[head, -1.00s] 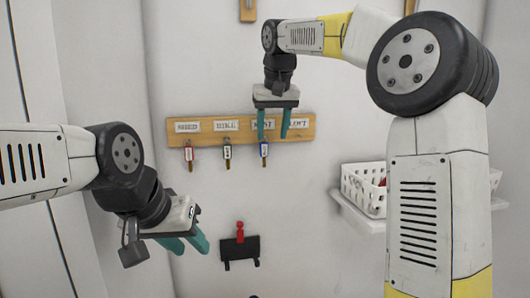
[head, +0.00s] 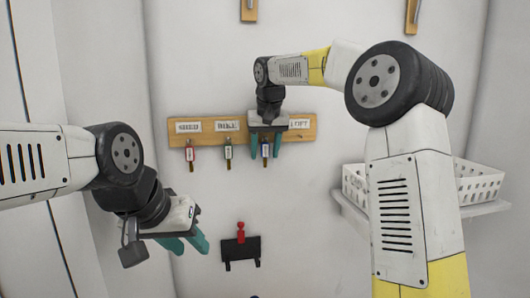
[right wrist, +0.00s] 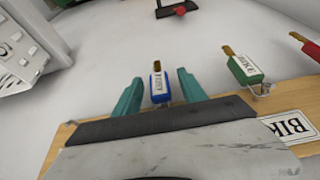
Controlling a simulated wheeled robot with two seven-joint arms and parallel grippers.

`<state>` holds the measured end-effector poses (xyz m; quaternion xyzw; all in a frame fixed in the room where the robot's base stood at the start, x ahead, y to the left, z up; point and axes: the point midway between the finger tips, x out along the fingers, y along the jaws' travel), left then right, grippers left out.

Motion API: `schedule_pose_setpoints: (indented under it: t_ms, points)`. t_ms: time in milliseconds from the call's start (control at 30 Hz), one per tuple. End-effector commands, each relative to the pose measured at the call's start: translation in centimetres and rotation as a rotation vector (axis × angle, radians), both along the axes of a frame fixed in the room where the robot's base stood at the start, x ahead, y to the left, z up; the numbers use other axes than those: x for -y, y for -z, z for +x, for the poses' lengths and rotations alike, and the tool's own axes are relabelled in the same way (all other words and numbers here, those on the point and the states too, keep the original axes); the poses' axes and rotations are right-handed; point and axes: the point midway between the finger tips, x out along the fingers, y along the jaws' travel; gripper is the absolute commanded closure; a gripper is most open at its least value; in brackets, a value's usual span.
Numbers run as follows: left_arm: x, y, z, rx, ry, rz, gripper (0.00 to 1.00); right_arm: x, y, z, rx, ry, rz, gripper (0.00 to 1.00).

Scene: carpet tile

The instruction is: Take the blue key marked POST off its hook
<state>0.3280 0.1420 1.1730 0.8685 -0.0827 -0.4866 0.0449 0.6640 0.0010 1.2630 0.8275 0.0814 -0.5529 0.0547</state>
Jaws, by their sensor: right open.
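The blue key (head: 265,150) hangs at the third label on the wooden hook board (head: 185,139). In the right wrist view the blue key (right wrist: 159,86) lies between the two teal fingers of my right gripper (right wrist: 159,92), with a gap on each side. In the head view my right gripper (head: 265,146) is open around the key, in front of the board, and hides the label above it. My left gripper (head: 187,244) is empty, low at the left and away from the board; its two fingers stand apart.
A green key (head: 228,150) and a red key (head: 189,152) hang to the left on the same board. A white basket (head: 480,184) stands on a wall shelf (head: 484,210) at the right. A black wall holder (head: 240,249) with a red item is below.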

Motion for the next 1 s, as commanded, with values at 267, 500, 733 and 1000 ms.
schedule_pose_setpoints:
  t_ms: [267, 500, 733, 1000]
  points:
    - [0.0, 0.0, 0.0, 0.0, 0.0, 0.0, 0.64, 0.0, 0.0, 0.0, 0.0, 0.0, 0.0, 0.9]
    - [0.0, 0.0, 0.0, 0.0, 0.0, 0.0, 0.64, 0.0, -0.1, 0.0, 0.0, 0.0, 0.0, 1.0]
    - [0.0, 0.0, 0.0, 0.0, 0.0, 0.0, 0.64, 0.0, -0.4, 0.0, 0.001, 0.0, 0.001, 1.0]
    - [0.0, 0.0, 0.0, 0.0, 0.0, 0.0, 0.64, 0.6, -0.8, -2.7, 0.001, 0.0, -0.001, 1.0]
